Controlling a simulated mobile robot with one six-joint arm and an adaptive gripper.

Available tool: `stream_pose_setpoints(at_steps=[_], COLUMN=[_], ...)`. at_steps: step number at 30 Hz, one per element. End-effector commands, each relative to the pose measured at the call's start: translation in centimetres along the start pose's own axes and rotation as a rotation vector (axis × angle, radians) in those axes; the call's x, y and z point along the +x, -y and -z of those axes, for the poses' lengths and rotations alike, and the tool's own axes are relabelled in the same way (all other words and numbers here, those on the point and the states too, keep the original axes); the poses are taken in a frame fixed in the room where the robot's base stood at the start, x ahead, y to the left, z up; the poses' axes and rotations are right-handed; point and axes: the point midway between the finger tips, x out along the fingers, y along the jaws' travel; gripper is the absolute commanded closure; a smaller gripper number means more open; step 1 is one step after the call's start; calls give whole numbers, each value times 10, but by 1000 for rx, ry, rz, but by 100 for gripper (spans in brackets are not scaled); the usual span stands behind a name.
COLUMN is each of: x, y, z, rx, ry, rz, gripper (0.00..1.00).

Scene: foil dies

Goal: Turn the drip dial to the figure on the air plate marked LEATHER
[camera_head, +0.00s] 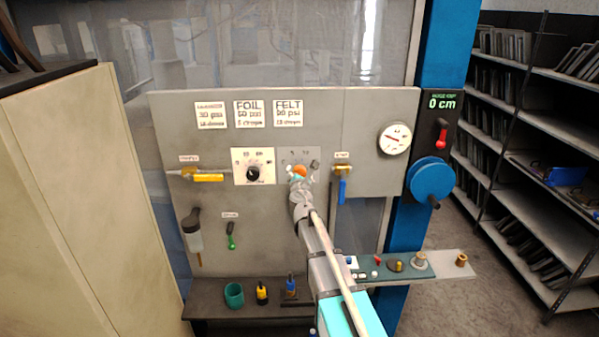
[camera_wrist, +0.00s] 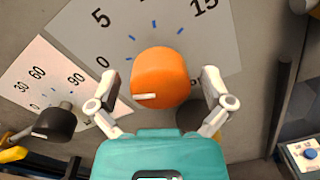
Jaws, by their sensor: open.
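The orange drip dial (camera_head: 299,172) sits on a grey scale plate on the panel. In the wrist view, the dial (camera_wrist: 163,70) has a short white mark at its lower left, on the side of the 0; the figures 0, 5 and 15 show. My gripper (camera_wrist: 160,82) is open, its fingers standing either side of the dial with visible gaps; in the head view my gripper (camera_head: 299,182) partly covers the dial. The LEATHER air plate (camera_head: 211,115) is at the upper left; its heading and drops line are blurred, and the middle line looks like 30 psi.
A black dial (camera_head: 253,173) on a white plate is just left of the drip dial. A yellow-handled valve (camera_head: 206,177) and a blue lever (camera_head: 342,190) flank them. FOIL (camera_head: 252,114) and FELT (camera_head: 288,113) plates hang above. A shelf (camera_head: 215,306) with small items runs below.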

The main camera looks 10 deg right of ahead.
Motion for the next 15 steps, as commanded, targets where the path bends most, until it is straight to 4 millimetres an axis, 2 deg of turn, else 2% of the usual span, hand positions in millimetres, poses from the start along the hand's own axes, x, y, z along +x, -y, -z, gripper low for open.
stream_pose_setpoints(at_steps=[5,15], x=[13,14], y=[0,0], z=[0,0], rx=[0,0], ry=[0,0], rz=[0,-1], gripper=[0,0])
